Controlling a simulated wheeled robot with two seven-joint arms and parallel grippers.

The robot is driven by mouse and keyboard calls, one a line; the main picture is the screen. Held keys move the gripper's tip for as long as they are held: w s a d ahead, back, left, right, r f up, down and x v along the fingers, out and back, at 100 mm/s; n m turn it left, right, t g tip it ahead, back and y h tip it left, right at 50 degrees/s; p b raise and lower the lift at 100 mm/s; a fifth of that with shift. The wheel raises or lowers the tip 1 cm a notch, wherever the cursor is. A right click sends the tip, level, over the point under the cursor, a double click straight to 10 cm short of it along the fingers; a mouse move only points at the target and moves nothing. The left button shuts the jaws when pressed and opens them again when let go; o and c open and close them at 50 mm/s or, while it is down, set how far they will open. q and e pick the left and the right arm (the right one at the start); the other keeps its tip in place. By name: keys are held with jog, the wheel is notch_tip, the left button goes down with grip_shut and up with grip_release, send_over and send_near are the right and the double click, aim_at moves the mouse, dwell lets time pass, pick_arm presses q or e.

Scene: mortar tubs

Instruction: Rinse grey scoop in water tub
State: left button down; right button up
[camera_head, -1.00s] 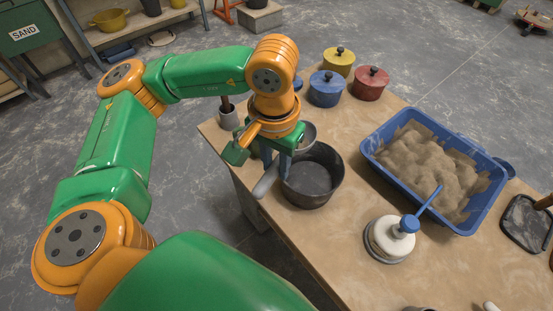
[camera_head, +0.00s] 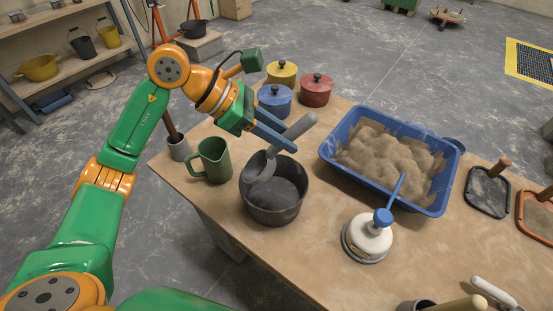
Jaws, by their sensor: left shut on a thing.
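The grey scoop (camera_head: 259,167) is held by my left gripper (camera_head: 291,148), which is shut on its handle. The handle points up and right, and the scoop's bowl hangs at the lower left. The bowl is over the mouth of a dark grey round tub (camera_head: 270,213), at its left rear. The tub has a smooth dark inside; I take it as the water tub. I cannot tell whether the bowl touches the water. My right gripper is not in view.
A green jug (camera_head: 212,161) stands just left of the tub. Lidded blue (camera_head: 274,100), red (camera_head: 316,90) and yellow (camera_head: 281,73) pots are behind. A blue tray of sand (camera_head: 438,206) is right. A white-topped round container (camera_head: 368,240) stands front right.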

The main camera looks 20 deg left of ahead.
pick_arm(q)
jog(key=w+n+t, duration=0.1)
jog(key=a+n+t, duration=0.1)
jog(key=n+t, duration=0.1)
jog(key=shift+w+a+r, duration=0.15)
jog(key=shift+w+r, duration=0.2)
notch_tip(320, 180, down, 13)
jog(key=n+t+b, duration=0.1)
jog(key=b, duration=1.1)
jog(key=shift+w+a+b, duration=0.25)
jog(key=shift+w+b, duration=0.05)
jog(key=shift+w, duration=0.1)
jog(key=shift+r, duration=0.2)
